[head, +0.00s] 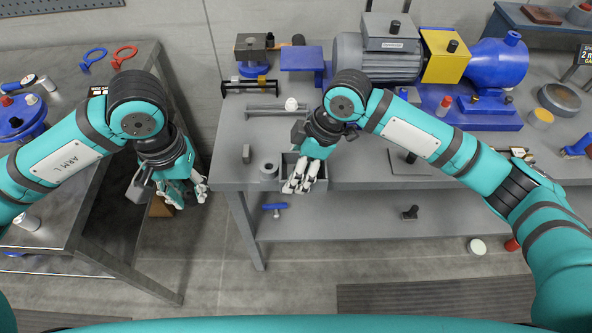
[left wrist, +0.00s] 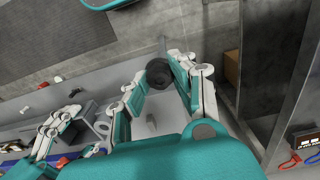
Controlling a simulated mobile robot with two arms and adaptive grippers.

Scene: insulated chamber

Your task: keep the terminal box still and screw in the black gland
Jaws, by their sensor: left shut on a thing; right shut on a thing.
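The terminal box (head: 322,182) is a small grey open box at the front edge of the right-hand bench. My right gripper (head: 300,186) is over it, shut on it, and its fingers cover much of it. My left gripper (head: 185,194) is to the left, over the gap between the benches and apart from the box. In the left wrist view the black gland (left wrist: 158,73), a round dark piece, sits between its fingertips, and the gripper is shut on it. The gland cannot be made out in the head view. My right gripper also shows in the left wrist view (left wrist: 58,124).
Near the box are a grey ring (head: 269,168), a small grey block (head: 246,153) and a white knob-like part (head: 291,104). A motor and blue pump (head: 495,62) fill the back. The left bench (head: 75,75) holds red and blue hooks.

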